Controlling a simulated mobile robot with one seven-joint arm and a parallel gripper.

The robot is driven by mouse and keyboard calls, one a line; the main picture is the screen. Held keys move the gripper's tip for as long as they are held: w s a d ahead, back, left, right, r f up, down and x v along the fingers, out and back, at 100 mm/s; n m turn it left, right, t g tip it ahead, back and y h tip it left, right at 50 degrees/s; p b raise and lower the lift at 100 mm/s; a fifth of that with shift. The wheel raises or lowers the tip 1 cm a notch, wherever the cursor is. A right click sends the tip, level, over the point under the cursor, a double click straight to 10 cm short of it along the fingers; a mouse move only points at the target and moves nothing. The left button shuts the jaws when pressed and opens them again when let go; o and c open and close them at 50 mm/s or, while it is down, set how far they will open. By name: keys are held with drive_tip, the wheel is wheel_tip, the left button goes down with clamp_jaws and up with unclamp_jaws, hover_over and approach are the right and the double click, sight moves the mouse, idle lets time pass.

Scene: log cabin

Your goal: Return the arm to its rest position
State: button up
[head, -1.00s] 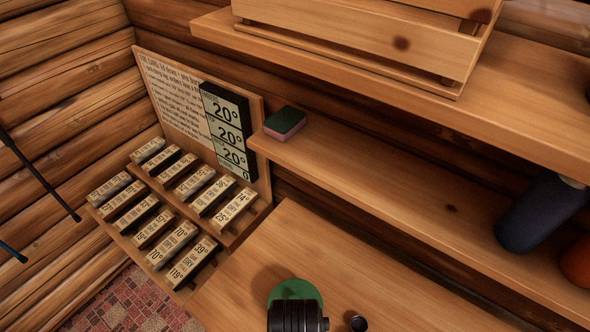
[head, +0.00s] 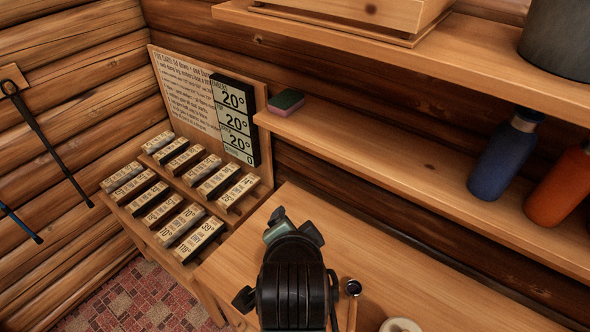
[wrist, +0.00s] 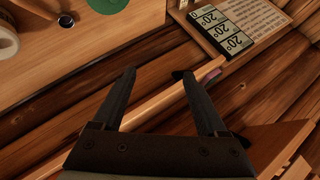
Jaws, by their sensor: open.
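My gripper (wrist: 158,76) shows in the wrist view with its two dark fingers spread apart and nothing between them. The front wooden edge of a shelf passes beyond the fingers, with log wall on both sides. In the head view my black arm (head: 291,285) rises from the bottom middle over the wooden table (head: 410,290). The fingers cannot be made out clearly there. A green disc (wrist: 107,4) lies on the table at the top of the wrist view; my arm hides its place in the head view.
A green-and-pink sponge (head: 286,102) sits at the lower shelf's left end, partly behind a finger in the wrist view. Blue (head: 503,155) and orange (head: 560,187) bottles stand right. A sign board (head: 188,92) and card rack (head: 180,205) stand left.

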wheel_tip(320, 180, up, 26)
drive_tip(key=w+n+t+b, duration=0.1)
drive_tip(key=w+n+t, duration=0.2)
drive_tip(key=n+t, duration=0.5)
drive_tip(key=s+r+n+t, duration=0.1)
drive_tip(key=s+r+t, duration=0.3)
drive_tip(key=r, duration=0.5)
drive_tip(key=s+r+n+t, duration=0.1)
drive_tip(key=s+r+t, duration=0.4)
drive_tip(key=s+r, duration=0.3)
wheel_tip(320, 180, up, 2)
drive_tip(key=shift+d+r+t+b, duration=0.2)
drive_tip(key=shift+t+b, duration=0.1)
drive_tip(key=shift+b, duration=0.1)
drive_tip(key=shift+f, duration=0.1)
